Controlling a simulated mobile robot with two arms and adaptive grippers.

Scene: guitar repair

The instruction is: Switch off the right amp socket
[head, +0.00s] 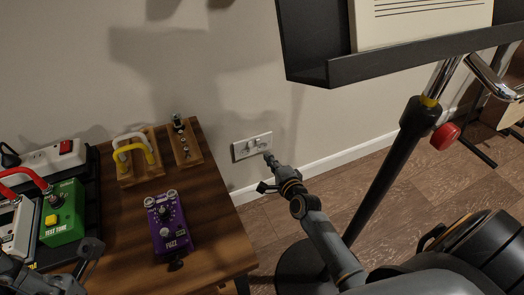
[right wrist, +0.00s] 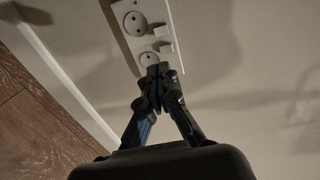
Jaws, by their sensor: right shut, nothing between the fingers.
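The double wall socket (head: 252,146) is a white plate low on the wall, just right of the wooden table. In the right wrist view, the socket plate (right wrist: 142,32) shows two round outlets and two small white switches; I cannot tell their positions. My right gripper (head: 268,157) is shut and empty, in front of the plate's right end. In the right wrist view its fingertips (right wrist: 158,75) overlap the plate's lower end, covering part of it; contact is unclear. My left gripper (head: 88,250) is partly visible at the bottom left, its opening unclear.
The wooden table (head: 215,225) holds a purple pedal (head: 167,222), a green pedal (head: 63,212), a yellow-and-white cable (head: 135,150) and a white power strip (head: 50,160). A black music stand (head: 385,165) with a red knob stands at right. Skirting (head: 335,157) runs below the socket.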

